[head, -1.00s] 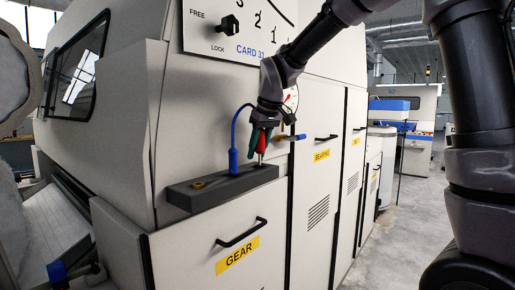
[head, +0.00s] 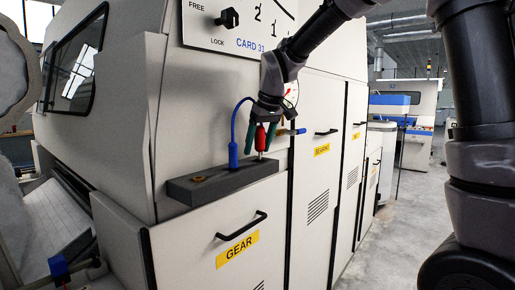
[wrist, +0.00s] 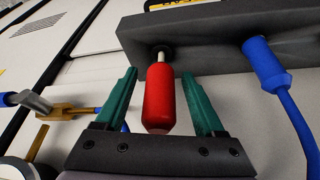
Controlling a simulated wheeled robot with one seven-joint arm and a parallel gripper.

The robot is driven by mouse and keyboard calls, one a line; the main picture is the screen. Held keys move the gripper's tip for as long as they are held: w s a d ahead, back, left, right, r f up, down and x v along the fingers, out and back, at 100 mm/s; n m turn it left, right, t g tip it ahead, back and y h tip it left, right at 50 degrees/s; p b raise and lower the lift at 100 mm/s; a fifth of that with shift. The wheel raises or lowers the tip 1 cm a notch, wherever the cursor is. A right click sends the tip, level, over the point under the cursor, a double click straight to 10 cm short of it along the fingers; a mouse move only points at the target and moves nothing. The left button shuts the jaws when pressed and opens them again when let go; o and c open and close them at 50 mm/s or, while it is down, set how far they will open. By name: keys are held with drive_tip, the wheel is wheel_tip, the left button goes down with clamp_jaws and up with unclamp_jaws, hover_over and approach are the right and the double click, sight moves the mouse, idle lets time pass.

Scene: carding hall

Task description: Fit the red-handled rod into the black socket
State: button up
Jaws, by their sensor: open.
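The red-handled rod (head: 261,139) stands upright at the right end of a dark grey ledge. In the wrist view its red handle (wrist: 160,98) lies between my fingers, and its pale metal shank runs into the black socket (wrist: 153,53). How deep the shank sits is hidden. My gripper (head: 261,145) is open around the handle. In the wrist view the green fingers of my gripper (wrist: 160,80) stand apart on both sides, with a gap to the handle on each side.
A brass valve with a blue handle (head: 293,132) is close on the right. The machine panel stands right behind.

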sight(264, 129)
drive_tip(key=v, duration=0.9)
drive_tip(key=shift+d+r, duration=0.15)
drive_tip(key=shift+r, duration=0.25)
drive_tip(key=shift+s, duration=0.1)
drive_tip(key=shift+d, duration=0.2)
drive_tip(key=s+d+f+m+t, duration=0.1)
drive_tip(key=s+d+f+m, duration=0.1)
drive_tip(key=s+d+m, duration=0.3)
drive_tip(key=s+d+f+m+t, duration=0.2)
drive_tip(key=s+d+m, duration=0.4)
drive_tip(key=s+d, duration=0.6)
drive_tip(key=d, duration=0.5)
drive_tip(key=shift+d+f+m+t+h, duration=0.3)
drive_tip(key=shift+d+f, duration=0.05)
